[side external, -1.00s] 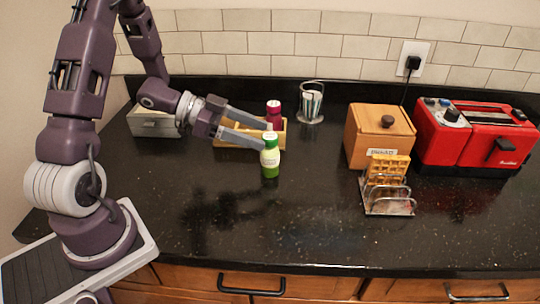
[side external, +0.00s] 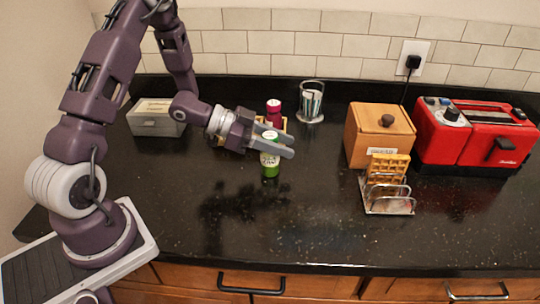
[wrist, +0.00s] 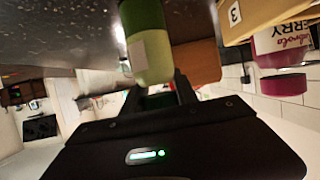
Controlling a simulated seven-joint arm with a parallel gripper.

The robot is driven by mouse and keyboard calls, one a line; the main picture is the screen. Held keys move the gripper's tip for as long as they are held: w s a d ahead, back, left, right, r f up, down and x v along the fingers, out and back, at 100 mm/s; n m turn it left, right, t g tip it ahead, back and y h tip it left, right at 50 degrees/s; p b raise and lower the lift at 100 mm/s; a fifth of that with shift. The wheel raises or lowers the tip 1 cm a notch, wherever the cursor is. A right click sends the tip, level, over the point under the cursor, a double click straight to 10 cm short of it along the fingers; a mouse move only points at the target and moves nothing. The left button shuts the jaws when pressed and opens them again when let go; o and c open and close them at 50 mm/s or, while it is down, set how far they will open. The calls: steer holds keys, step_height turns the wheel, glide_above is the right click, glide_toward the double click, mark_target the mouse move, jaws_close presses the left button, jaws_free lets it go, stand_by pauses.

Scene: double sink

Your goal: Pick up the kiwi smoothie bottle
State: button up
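The kiwi smoothie bottle (side external: 270,170) is green with a pale cap and stands upright on the black counter. In the side view my gripper (side external: 288,146) has its two grey fingers level with the bottle's upper part, one on each side, and they hide part of its top. In the wrist view the bottle (wrist: 148,45) is close up, with its capped end toward the dark fingers. My gripper appears open around it; any contact with the bottle is hard to make out.
The front counter is clear.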

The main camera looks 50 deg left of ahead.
jaws_close()
step_height(320, 180, up, 16)
step_height(320, 180, down, 6)
stand_by(0.5)
stand_by(0.4)
